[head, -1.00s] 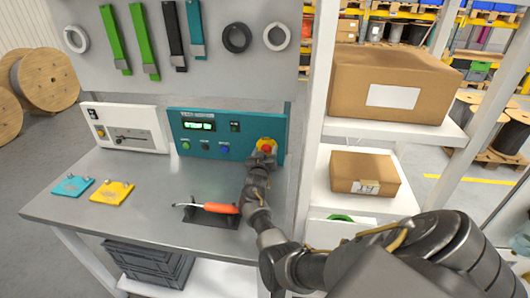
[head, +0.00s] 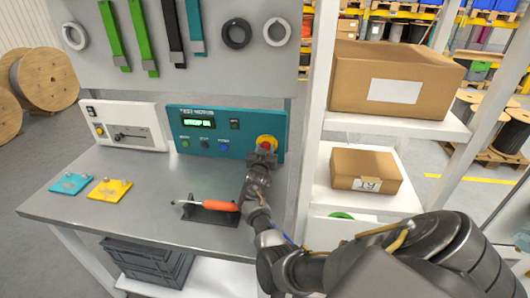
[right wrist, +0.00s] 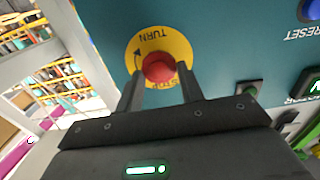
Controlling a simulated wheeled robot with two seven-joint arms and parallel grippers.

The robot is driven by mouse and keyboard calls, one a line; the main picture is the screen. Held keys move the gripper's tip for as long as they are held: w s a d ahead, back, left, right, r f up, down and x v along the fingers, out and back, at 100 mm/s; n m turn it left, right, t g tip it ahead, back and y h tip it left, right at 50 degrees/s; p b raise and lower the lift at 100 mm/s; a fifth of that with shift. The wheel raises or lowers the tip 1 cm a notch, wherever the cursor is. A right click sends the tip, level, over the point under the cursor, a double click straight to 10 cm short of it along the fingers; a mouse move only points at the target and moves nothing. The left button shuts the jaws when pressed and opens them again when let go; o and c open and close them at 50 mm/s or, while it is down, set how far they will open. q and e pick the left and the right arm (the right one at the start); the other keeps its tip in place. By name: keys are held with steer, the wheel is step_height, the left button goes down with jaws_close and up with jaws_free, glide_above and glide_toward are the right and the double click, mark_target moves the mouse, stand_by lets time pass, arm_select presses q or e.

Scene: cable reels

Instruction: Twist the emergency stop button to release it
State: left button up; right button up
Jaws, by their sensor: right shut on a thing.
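The emergency stop button (head: 266,145) is a red knob on a yellow round plate at the right end of the teal test panel (head: 183,151). In the right wrist view the red knob (right wrist: 159,68) sits between the fingertips, and the plate shows the word TURN and a curved arrow. My right gripper (head: 264,155) is at the panel, shut on the knob with one finger on each side. The right wrist view shows its two dark fingers (right wrist: 158,84) too. My left gripper is out of view.
An orange-handled tool (head: 220,205) lies on a dark stand on the grey bench (head: 130,208). A white instrument (head: 125,128) stands left of the panel. Teal (head: 70,183) and yellow (head: 106,190) plates lie at the left. Shelves with cardboard boxes (head: 365,170) are at the right.

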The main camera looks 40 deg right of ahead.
steer(key=m+b, duration=0.2)
steer(key=m, duration=0.1)
steer(key=shift+f, duration=0.15)
steer(key=shift+s+m+b, duration=0.1)
steer(key=shift+m+b, duration=0.7)
steer(key=shift+m, duration=0.4)
steer(key=shift+r, duration=0.2)
steer(key=o, duration=1)
steer(key=shift+d, duration=0.1)
